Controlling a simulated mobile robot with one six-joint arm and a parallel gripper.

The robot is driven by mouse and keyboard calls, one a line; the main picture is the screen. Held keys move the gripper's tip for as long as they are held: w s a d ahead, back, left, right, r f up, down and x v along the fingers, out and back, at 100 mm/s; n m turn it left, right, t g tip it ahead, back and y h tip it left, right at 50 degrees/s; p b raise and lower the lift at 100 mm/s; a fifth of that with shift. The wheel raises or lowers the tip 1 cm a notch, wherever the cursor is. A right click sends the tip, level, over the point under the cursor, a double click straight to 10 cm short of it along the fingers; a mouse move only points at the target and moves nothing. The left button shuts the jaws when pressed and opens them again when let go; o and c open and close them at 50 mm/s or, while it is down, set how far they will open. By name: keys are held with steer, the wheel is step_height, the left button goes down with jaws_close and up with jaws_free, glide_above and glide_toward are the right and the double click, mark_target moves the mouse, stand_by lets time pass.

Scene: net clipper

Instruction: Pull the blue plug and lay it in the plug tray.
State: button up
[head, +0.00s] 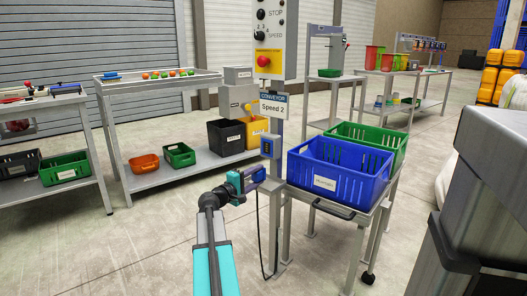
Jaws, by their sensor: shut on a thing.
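My gripper (249,178) is in the middle of the head view, reached up from below. It is shut on a blue thing, which I take for the blue plug (259,174), partly hidden by the fingers. A dark cable (260,225) hangs below it toward the foot of the grey post. The plug shows just below and left of a blue-faced socket box (270,146) on the post, seemingly apart from it. A blue crate (350,184) with a white label stands right of the gripper; the label is too small to read, so I cannot tell whether it is the plug tray.
A green crate (368,140) stands behind the blue one on a wheeled cart. Black (226,137) and yellow bins sit on a shelf at left. Floor at lower left is clear.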

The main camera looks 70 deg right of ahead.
steer(key=shift+s+d, duration=0.15)
steer(key=shift+d, duration=0.4)
steer(key=shift+d+r, duration=0.1)
steer(key=shift+s+d+r, duration=0.15)
steer(key=shift+d+r, duration=0.15)
steer(key=shift+d, duration=0.15)
steer(key=shift+s+d+r, duration=0.15)
steer(key=shift+d+r, duration=0.1)
steer(key=shift+d, duration=0.2)
steer(key=shift+s+d+f, duration=0.1)
steer(key=shift+d+f, duration=0.25)
steer(key=shift+f, duration=0.1)
steer(key=shift+a, duration=0.25)
steer(key=shift+f, duration=0.1)
steer(key=shift+a, duration=0.15)
